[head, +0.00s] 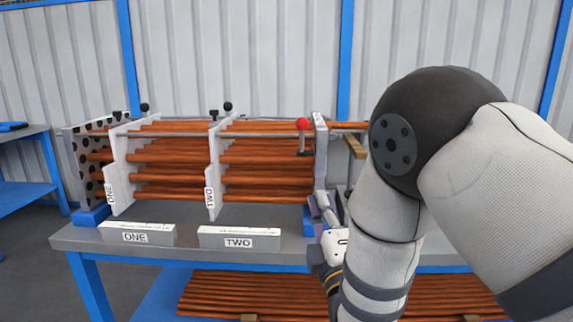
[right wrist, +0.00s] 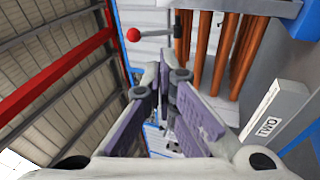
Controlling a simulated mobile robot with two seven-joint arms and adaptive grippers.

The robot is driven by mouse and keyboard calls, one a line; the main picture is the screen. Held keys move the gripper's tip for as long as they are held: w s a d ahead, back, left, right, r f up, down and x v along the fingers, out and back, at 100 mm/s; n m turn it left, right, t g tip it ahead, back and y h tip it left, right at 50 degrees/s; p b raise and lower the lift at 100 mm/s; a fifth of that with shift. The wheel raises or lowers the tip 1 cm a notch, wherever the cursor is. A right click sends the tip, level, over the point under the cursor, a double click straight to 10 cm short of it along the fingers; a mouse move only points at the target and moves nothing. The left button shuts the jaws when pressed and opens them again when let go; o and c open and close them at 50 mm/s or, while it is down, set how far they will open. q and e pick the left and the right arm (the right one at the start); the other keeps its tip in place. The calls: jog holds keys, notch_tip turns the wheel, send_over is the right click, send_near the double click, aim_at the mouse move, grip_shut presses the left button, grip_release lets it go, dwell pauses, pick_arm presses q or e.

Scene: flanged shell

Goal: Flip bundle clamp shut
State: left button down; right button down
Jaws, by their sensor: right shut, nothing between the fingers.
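The bundle clamp's lever, with a red ball knob (head: 303,124), stands at the right end of the tube bundle, against the white end plate (head: 320,145). In the head view the knob is at the top of a short dark arm. The red knob (right wrist: 134,35) also shows in the right wrist view, beyond the fingertips. My right gripper (head: 324,206) is low beside the end plate, below the knob and apart from it. Its purple-padded fingers (right wrist: 164,80) are shut and empty. My left gripper is not in view.
Copper tubes (head: 265,155) run through upright plates marked ONE (head: 112,190) and TWO (head: 213,190). White label blocks (head: 238,238) lie along the bench front. More tubes (head: 250,292) lie on the lower shelf. My right arm hides the bench's right side.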

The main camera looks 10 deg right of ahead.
aim_at(304, 129)
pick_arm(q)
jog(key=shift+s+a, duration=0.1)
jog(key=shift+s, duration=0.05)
pick_arm(e)
jog(key=r, duration=0.2)
jog(key=r+t, duration=0.1)
jog(key=shift+a+n, duration=0.3)
jog(key=shift+n, duration=0.1)
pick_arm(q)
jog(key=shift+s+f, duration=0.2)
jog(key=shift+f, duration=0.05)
pick_arm(e)
jog(key=x, duration=1.4)
jog(key=shift+d, duration=0.1)
